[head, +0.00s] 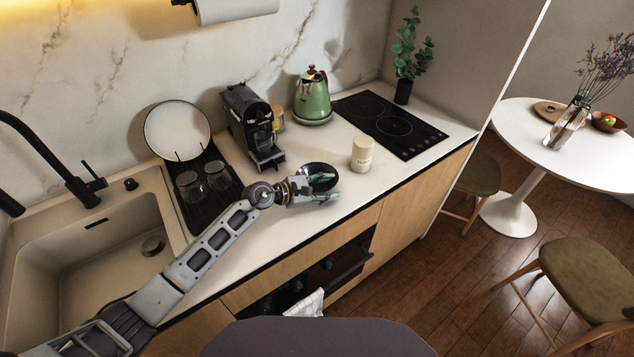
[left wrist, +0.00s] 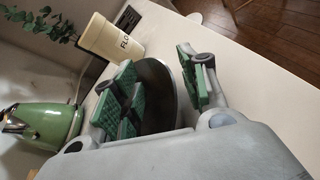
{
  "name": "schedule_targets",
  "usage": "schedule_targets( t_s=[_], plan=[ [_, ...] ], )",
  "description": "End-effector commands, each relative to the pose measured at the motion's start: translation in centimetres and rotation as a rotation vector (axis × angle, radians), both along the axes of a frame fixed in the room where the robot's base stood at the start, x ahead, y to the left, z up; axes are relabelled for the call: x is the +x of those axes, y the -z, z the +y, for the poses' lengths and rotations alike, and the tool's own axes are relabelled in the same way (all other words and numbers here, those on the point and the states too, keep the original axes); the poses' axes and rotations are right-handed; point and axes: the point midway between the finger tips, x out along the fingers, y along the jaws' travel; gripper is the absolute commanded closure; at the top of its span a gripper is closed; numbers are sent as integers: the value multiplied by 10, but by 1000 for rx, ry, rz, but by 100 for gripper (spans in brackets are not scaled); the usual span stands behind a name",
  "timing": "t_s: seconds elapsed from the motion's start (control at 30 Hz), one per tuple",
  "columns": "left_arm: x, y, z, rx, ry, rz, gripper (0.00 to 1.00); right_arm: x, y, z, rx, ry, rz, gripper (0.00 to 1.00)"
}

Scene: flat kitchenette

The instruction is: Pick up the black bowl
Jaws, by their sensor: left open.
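The black bowl (head: 321,171) stands on the light counter, in front of the coffee machine and green kettle. My left gripper (head: 322,187) is at the bowl, on its near side in the head view, and covers part of it. In the left wrist view the bowl (left wrist: 160,88) shows between the two green-padded fingers of the open left gripper (left wrist: 163,80). One finger overlaps the bowl's left part in the picture; the other is beyond its right edge. I cannot tell whether either finger touches it. My right gripper is not in view.
A cream canister (head: 362,154) stands close to the right of the bowl. The coffee machine (head: 254,128), green kettle (head: 313,100) and black drying rack (head: 207,206) with glasses stand behind and left. The counter's front edge is close; bare counter lies between canister and cooktop (head: 392,126).

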Motion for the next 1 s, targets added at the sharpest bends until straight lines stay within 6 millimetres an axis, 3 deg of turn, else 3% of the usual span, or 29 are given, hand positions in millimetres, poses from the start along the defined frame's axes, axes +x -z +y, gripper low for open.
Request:
schedule_targets(
  t_s=[0.63, 0.9, 1.0],
  plan=[
    [3, 3, -5, 1, 0, 1, 57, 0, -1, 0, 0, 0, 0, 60],
    [2, 3, -5, 1, 0, 1, 92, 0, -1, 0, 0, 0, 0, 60],
    [2, 3, -5, 1, 0, 1, 100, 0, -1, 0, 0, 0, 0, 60]
  ],
)
